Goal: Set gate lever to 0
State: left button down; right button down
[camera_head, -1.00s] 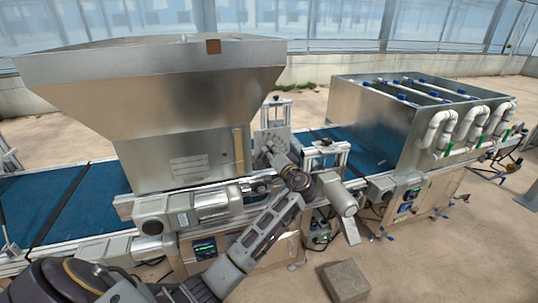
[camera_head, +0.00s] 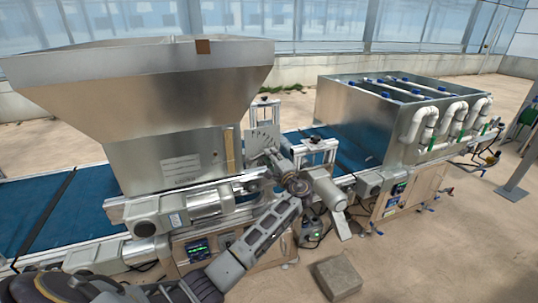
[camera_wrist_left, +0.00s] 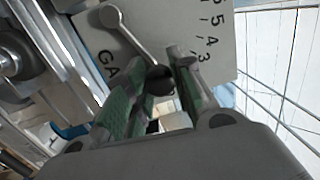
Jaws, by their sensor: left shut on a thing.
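The gate lever (camera_wrist_left: 133,40) is a thin grey metal bar with a round pivot end and a dark ball knob (camera_wrist_left: 160,80). It lies in front of a pale scale plate (camera_wrist_left: 215,25) with printed numbers; 5, 4 and 3 are readable, and the 0 mark is not visible. My left gripper (camera_wrist_left: 152,95) is shut on the knob, its green-padded fingers on either side of it. In the head view my left gripper (camera_head: 277,160) is at the scale plate (camera_head: 264,137), beside the hopper, and hides most of the lever. My right gripper is out of view.
The large metal hopper (camera_head: 140,85) stands left of the gripper. A blue conveyor belt (camera_head: 95,205) runs beneath it towards a metal tank with white pipes (camera_head: 365,110) on the right. A grey motor (camera_head: 180,210) sits close to my forearm. A grey block (camera_head: 338,277) lies on the floor.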

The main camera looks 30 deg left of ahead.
pick_arm(q)
jog(key=shift+w+d+f+m, duration=0.15)
jog(key=shift+f+m, duration=0.35)
jog(key=shift+m, duration=0.4)
jog(key=c, duration=1.2)
grip_release()
jog(key=shift+o, duration=0.2)
jog(key=shift+d, duration=0.1)
jog(key=v, duration=1.2)
jog(key=shift+f, duration=0.1)
